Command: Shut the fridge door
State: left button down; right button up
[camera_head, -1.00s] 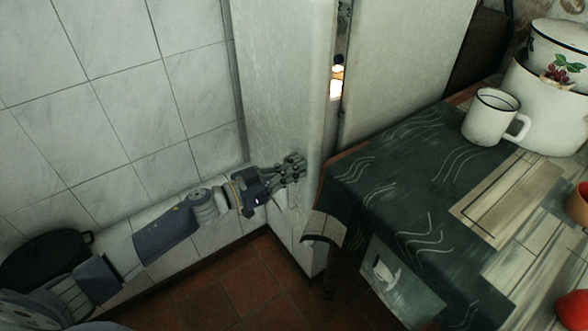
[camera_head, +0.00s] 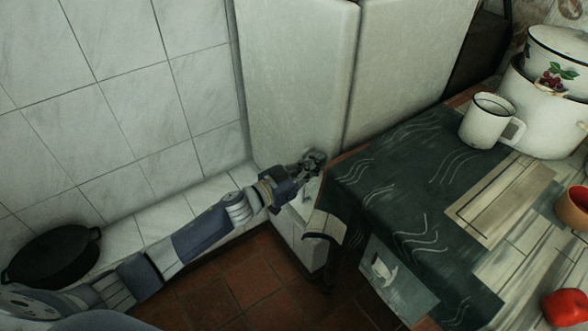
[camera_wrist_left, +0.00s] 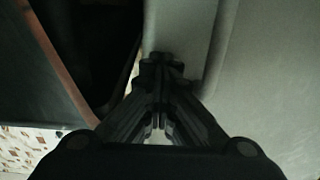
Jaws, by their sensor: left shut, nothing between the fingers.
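The fridge door (camera_head: 290,75) is a pale, scuffed panel in the head view, beside the fridge's pale side (camera_head: 405,60). Its edge meets the body along a thin dark seam, with no gap that I can make out. My left gripper (camera_head: 314,160) is at the lower part of the door near that edge, shut and empty. In the left wrist view, the closed fingers (camera_wrist_left: 160,62) point at a pale surface (camera_wrist_left: 185,30), and I cannot tell whether they touch it. My right gripper is not in view.
A table with a dark patterned cloth (camera_head: 400,170) stands close to the right of the gripper. It carries a white mug (camera_head: 485,122), a large enamel pot (camera_head: 545,105) and a red object (camera_head: 566,308). A black pot (camera_head: 52,257) is at lower left by the tiled wall.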

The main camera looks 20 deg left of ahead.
pick_arm(q)
jog(key=shift+w+d+r, duration=0.1)
jog(key=shift+w+r, duration=0.1)
jog(key=shift+r, duration=0.2)
jog(key=shift+s, duration=0.1)
